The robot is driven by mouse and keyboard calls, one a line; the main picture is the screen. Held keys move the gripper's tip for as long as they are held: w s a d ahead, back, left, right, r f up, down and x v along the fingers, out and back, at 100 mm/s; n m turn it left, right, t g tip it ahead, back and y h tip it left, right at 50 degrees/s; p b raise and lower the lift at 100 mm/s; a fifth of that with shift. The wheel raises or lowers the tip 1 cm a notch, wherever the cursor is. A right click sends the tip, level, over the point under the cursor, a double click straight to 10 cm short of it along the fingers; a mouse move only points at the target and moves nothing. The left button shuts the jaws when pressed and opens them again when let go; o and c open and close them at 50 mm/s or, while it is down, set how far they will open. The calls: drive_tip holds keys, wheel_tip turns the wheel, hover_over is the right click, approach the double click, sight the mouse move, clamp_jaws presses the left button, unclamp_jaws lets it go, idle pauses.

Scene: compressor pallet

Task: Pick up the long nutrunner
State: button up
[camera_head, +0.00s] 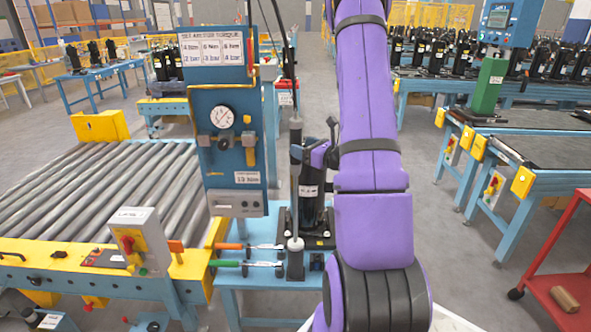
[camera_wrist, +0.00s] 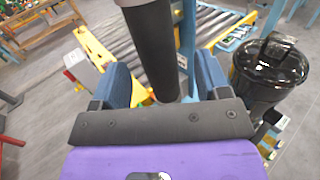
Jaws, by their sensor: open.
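The long nutrunner (camera_head: 296,185) is a slim, dark upright tool below a cable, beside the blue gauge panel in the head view. In the wrist view its thick black body (camera_wrist: 153,45) stands between the two blue fingers of my gripper (camera_wrist: 163,78). My gripper (camera_head: 305,155) is open, with a finger on either side of the body. A gap shows at the right finger; contact at the left cannot be told. In the head view my purple arm hides part of the gripper.
A black compressor (camera_head: 312,205) stands close to the right of the nutrunner; it also shows in the wrist view (camera_wrist: 270,72). Left are the gauge panel (camera_head: 226,160) and roller conveyor (camera_head: 95,185). Orange-handled (camera_head: 230,246) and green-handled (camera_head: 225,263) tools lie on the blue table below.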

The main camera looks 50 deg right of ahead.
sight(291, 142)
drive_tip(key=w, duration=0.5)
drive_tip(key=shift+a, duration=0.15)
drive_tip(key=shift+r, duration=0.1)
clamp_jaws()
